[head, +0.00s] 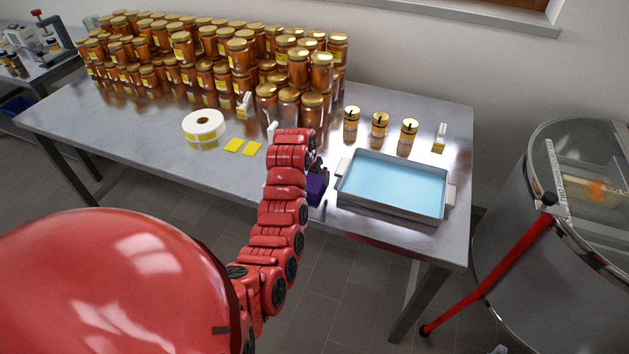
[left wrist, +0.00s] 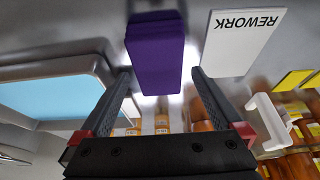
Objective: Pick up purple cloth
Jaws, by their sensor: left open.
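The purple cloth (head: 316,188) lies folded on the steel table, just left of the blue tray, partly hidden by my left arm. In the left wrist view the purple cloth (left wrist: 155,45) shows as a thick block ahead of the fingers. My left gripper (left wrist: 160,76) is open, with the near end of the cloth appearing between its fingertips; I cannot tell if they touch it. In the head view the left gripper (head: 316,166) is a dark shape above the cloth, its fingers mostly hidden. My right gripper is not in view.
The tray of blue liquid (head: 340,200) stands close right of the cloth. A white REWORK sign (left wrist: 243,42) is close on the other side. Amber jars (head: 210,75) fill the back; a label roll (head: 204,126) and yellow cards (head: 243,147) lie left. A steel tank (head: 535,265) stands right.

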